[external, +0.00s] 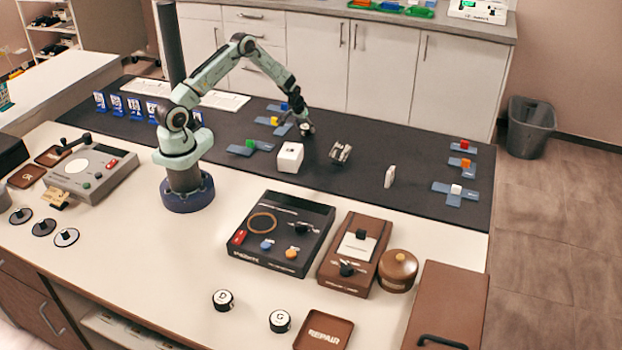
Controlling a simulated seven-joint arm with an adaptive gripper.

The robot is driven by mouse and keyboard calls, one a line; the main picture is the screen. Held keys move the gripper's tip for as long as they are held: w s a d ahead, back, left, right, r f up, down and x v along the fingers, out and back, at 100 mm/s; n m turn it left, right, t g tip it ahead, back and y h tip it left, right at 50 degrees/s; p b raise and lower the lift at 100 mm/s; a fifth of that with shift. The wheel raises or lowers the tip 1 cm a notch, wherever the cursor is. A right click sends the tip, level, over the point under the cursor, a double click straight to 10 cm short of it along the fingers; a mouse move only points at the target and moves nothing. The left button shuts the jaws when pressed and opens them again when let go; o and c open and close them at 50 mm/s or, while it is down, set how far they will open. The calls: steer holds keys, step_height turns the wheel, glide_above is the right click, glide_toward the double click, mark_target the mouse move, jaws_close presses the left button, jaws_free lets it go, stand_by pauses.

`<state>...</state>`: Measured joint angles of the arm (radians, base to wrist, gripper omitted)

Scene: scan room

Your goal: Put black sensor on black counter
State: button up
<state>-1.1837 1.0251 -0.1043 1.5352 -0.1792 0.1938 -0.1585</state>
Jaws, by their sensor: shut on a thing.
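The black counter (430,203) is the long dark surface behind my base. My gripper (339,157) is low over its middle, with grey fingers visible and a dark body that blends into the surface. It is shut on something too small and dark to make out. I cannot tell whether that thing touches the counter. I cannot pick out the black sensor with certainty. A small black block (361,235) is on a white pad on a brown box.
A white cube (290,158) stands left of my gripper, and a small white upright piece (389,177) stands right of it. Blue stands with coloured blocks (461,164) line both sides. The counter's right front is mostly bare.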

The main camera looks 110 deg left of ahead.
steer(key=shift+f, duration=0.55)
steer(key=shift+f, duration=0.1)
steer(key=o, duration=1.2)
